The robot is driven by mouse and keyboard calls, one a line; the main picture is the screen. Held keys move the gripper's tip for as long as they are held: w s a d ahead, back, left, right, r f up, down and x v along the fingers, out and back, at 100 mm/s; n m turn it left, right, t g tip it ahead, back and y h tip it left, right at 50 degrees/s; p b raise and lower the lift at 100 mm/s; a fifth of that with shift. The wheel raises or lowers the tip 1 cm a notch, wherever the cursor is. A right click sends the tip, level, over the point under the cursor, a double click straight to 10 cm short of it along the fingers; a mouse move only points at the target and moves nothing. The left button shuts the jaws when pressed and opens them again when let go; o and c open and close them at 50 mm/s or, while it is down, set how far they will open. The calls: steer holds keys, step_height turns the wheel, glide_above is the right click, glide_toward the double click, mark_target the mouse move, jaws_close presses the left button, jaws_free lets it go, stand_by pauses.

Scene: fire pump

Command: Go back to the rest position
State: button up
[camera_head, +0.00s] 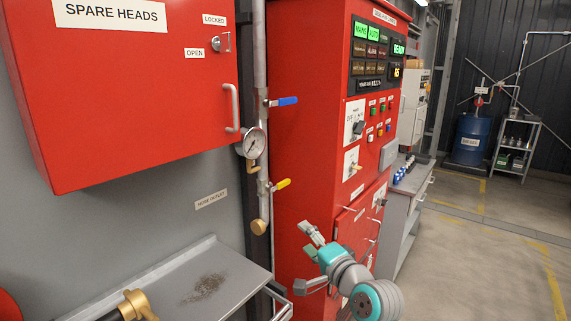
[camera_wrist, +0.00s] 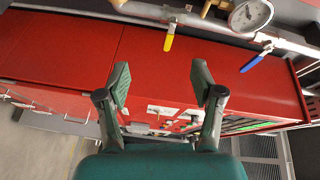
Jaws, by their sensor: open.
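My gripper (camera_head: 306,260) is in the lower middle of the head view, in front of the lower part of the red pump control cabinet (camera_head: 290,150). Its two fingers stand apart with nothing between them. In the wrist view my gripper (camera_wrist: 160,85) also shows open and empty, with the red cabinet (camera_wrist: 70,55) behind the fingers. No contact between the fingers and the cabinet can be made out.
A pipe carries a gauge (camera_head: 254,143), a blue-handled valve (camera_head: 284,101) and a yellow-handled valve (camera_head: 282,184). A red SPARE HEADS box (camera_head: 130,110) hangs left above a grey shelf (camera_head: 235,265). Open floor (camera_head: 470,270) lies right, with a blue drum (camera_head: 470,138) beyond.

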steer(key=s+d+f+n+h, duration=0.15)
steer(key=s+d+f, duration=0.25)
steer(key=s+f, duration=0.6)
steer(key=s+d+f+h, duration=0.3)
steer(key=s+f, duration=0.5)
steer(key=f, duration=0.4)
steer(key=s+d+f+n+h, duration=0.1)
steer(key=s+d+f, duration=0.15)
steer(key=s, duration=0.55)
steer(key=s+d+f+n+h, duration=0.1)
steer(key=s+f, duration=0.3)
steer(key=s, duration=0.5)
steer(key=s+d+r+n+h, duration=0.1)
steer(key=s+r+n, duration=0.2)
steer(key=s, duration=0.8)
steer(key=s+d+r+n, duration=0.1)
steer(key=s+r+n, duration=0.2)
steer(key=s, duration=0.9)
steer(key=shift+d+r+g+h, duration=0.15)
steer(key=shift+r+g+h, duration=0.05)
steer(key=shift+g+h, duration=0.2)
steer(key=shift+s+n, duration=0.1)
steer(key=shift+n, duration=0.15)
